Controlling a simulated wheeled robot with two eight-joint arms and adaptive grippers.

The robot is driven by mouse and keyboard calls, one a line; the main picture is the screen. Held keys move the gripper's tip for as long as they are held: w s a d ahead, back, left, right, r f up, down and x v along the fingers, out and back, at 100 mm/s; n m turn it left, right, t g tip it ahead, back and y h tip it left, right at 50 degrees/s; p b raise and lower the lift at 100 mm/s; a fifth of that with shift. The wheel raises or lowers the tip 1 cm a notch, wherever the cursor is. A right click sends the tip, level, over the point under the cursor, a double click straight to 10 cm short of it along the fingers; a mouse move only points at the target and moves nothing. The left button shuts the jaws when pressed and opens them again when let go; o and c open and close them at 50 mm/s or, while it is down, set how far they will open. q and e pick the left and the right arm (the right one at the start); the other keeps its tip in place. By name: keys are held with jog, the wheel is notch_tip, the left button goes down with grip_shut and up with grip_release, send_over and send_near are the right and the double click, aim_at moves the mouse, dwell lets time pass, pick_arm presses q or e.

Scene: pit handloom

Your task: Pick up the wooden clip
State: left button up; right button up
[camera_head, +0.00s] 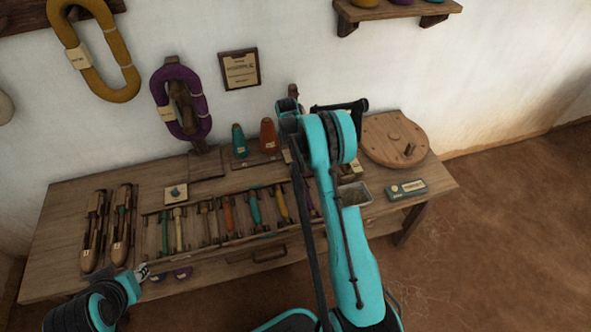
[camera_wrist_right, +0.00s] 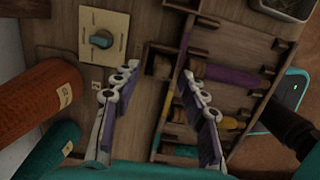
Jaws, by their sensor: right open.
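My right gripper (camera_wrist_right: 158,82) is open in the right wrist view, with its fingers apart above the table. Small brown wooden pieces (camera_wrist_right: 160,65) lie below and between the fingertips, beside the rack; I cannot tell surely which one is the wooden clip. Nothing shows held between the fingers.
A wooden rack (camera_wrist_right: 228,125) holds coloured bobbins, also seen in the head view. An orange cone (camera_wrist_right: 38,98) and a teal cone (camera_wrist_right: 45,150) stand close to the right gripper. A pale card with a teal knob (camera_wrist_right: 101,39) lies nearby. A round wooden board (camera_head: 394,139) is at right.

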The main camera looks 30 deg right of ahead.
jog(key=f+b, duration=0.1)
jog(key=f, duration=0.3)
jog(key=shift+s+d+f+b, duration=0.15)
jog(key=shift+s+f+b, duration=0.05)
jog(key=shift+b, duration=0.2)
jog(key=shift+r, duration=0.1)
jog(key=shift+c, duration=0.4)
jog(key=c, duration=0.9)
jog(key=shift+r+p, duration=0.3)
jog(key=shift+r, duration=0.15)
jog(key=r, duration=0.1)
jog(key=r+p, duration=0.2)
jog(key=r, duration=0.1)
jog(key=shift+s+d, duration=0.1)
jog(key=shift+s, duration=0.15)
jog(key=s+d+r+p, duration=0.1)
jog(key=s+r, duration=0.1)
jog(key=s, duration=0.1)
jog(key=s+d+r+p, duration=0.1)
jog(key=s+r, duration=0.1)
jog(key=s, duration=0.2)
jog(key=s+d+r+p, duration=0.1)
jog(key=s+r, duration=0.1)
jog(key=s, duration=0.1)
jog(key=shift+s+d, duration=0.3)
